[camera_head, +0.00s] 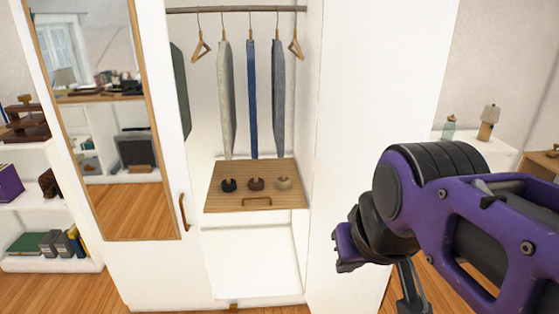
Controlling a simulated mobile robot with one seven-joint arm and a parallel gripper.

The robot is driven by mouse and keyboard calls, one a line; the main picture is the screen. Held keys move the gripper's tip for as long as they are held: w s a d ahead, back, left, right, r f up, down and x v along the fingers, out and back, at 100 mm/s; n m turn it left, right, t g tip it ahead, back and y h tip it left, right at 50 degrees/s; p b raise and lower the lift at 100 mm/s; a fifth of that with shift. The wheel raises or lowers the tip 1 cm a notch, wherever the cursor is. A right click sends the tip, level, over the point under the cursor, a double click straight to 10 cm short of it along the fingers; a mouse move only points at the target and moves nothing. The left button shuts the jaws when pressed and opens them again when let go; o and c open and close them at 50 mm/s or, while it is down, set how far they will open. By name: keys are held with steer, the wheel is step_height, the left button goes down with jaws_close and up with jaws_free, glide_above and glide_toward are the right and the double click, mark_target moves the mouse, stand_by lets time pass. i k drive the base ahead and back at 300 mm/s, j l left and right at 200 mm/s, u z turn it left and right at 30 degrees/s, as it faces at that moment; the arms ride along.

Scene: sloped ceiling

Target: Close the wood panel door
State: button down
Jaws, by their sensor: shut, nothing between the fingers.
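A white wardrobe stands ahead with its middle compartment open. On its left is a white door (155,262) with a wood-framed mirror and a curved wooden handle (183,212) at its right edge. On the right is a tall plain white panel (375,90), angled beside the open compartment. I cannot tell for sure whether it is a swung-open door or the wardrobe's side, nor which is the wood panel door. My gripper (343,250), purple and black, is shut and empty. It shows in front of the right panel's lower part; contact cannot be told.
Clothes hang from a rail (235,9) inside the wardrobe. A wooden drawer or shelf (225,205) below holds three small round items. Shelves with books and boxes (60,244) stand at left. A white shelf (470,145) with bottles stands at right. Wooden floor shows in front.

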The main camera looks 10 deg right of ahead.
mark_target(383, 63)
steer(key=l+u, duration=0.2)
steer(key=l, duration=0.2)
steer(key=k+l+u, duration=0.2)
steer(key=l, duration=0.2)
steer(key=l+u, duration=0.25)
steer(key=l, duration=0.55)
steer(key=l+u, duration=0.25)
steer(key=l, duration=0.55)
steer(key=k, duration=0.55)
steer(key=i+l+z, duration=0.15)
steer(key=i, duration=0.25)
steer(key=i+l+z, duration=0.1)
steer(key=k+j+u, duration=0.15)
steer(key=u, duration=0.35)
